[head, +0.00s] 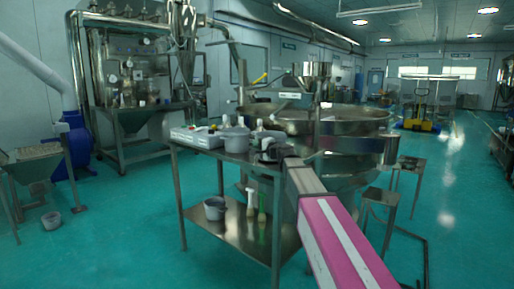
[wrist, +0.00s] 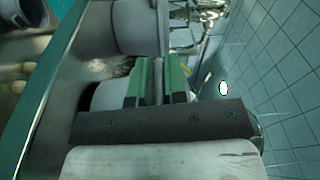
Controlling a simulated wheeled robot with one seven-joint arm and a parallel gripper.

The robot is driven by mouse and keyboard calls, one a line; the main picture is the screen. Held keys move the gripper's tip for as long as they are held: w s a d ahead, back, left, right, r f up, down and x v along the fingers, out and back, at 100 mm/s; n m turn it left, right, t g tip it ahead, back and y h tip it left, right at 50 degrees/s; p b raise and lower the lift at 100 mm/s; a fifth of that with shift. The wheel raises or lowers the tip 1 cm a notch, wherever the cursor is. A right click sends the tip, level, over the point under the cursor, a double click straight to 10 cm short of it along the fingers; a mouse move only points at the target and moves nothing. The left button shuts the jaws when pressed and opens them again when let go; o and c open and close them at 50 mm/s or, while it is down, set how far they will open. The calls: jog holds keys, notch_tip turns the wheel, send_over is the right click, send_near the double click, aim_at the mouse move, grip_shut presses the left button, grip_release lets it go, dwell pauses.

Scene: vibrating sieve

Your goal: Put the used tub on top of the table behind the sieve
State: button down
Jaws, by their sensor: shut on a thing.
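In the wrist view the grey tub (wrist: 138,28) is just beyond my fingers. My gripper (head: 262,148) is beside it on its right. In the wrist view my gripper (wrist: 158,78) has its green fingers closed on a thin grey strip in line with the tub's rim. I cannot tell whether the tub rests on the tabletop or is slightly above it. The large round steel sieve (head: 345,120) stands behind the table.
A white box-like item (head: 195,136) and white bottles crowd the tabletop. Another grey tub (head: 214,208) and two spray bottles (head: 251,200) stand on the lower shelf. A small tub (head: 52,220) is on the floor at left. Small steel stands (head: 380,197) are at right.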

jog(key=shift+f, duration=0.3)
jog(key=c, duration=1.1)
grip_release()
jog(key=shift+c, duration=0.2)
jog(key=v, duration=1.2)
